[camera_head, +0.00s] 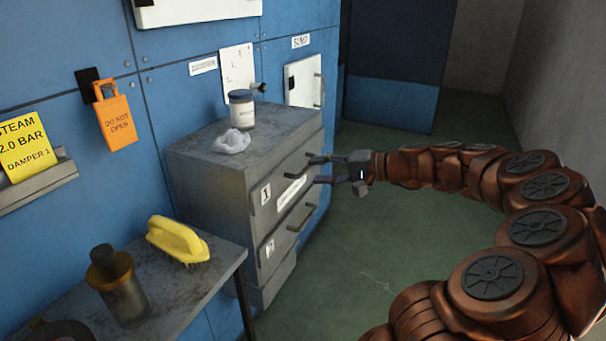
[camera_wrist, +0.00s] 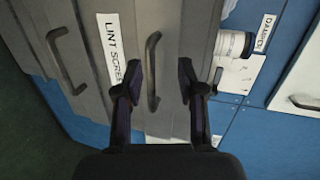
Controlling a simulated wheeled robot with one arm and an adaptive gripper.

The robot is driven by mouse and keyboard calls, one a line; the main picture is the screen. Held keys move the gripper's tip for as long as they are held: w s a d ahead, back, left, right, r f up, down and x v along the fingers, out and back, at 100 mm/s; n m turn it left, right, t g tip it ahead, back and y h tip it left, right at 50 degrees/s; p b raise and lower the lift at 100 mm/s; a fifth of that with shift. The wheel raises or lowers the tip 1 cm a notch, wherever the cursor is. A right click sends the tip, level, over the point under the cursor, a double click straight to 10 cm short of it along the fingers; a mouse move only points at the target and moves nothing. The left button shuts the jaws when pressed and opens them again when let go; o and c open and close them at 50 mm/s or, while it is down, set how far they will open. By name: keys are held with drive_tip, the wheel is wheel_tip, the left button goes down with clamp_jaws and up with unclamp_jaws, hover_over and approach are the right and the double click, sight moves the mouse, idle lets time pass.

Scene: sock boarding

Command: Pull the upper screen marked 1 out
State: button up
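The upper screen (camera_head: 273,212) is a grey front in the metal cabinet, with a white tag marked 1 (camera_head: 265,194). It looks flush with the cabinet. Its dark bar handle (camera_head: 298,171) also shows upright in the wrist view (camera_wrist: 152,72). My gripper (camera_head: 319,169) is open and empty in front of this handle. In the wrist view the fingers (camera_wrist: 158,82) stand on either side of the handle, with gaps on both sides; I cannot tell whether the tips reach past the bar. The lower screen, with a tag marked 2 (camera_head: 270,247), has its own handle (camera_head: 302,216).
A white jar (camera_head: 241,112) and a crumpled white cloth (camera_head: 231,142) sit on the cabinet top. A side table (camera_head: 190,285) at lower left holds a yellow brush (camera_head: 177,240) and a brown bottle (camera_head: 118,287). The green floor (camera_head: 370,260) before the cabinet is clear.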

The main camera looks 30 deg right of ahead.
sight(308, 167)
drive_tip(key=d+f+m+t, duration=0.1)
drive_tip(key=d, duration=0.3)
drive_tip(key=shift+h, duration=0.4)
drive_tip(key=shift+w+d+x, duration=0.1)
drive_tip(key=shift+d+x, duration=0.1)
drive_tip(key=shift+x, duration=1.75)
drive_tip(key=shift+w+d+x, duration=0.1)
drive_tip(key=shift+d+x, duration=0.05)
drive_tip(key=shift+x, duration=1.75)
clamp_jaws()
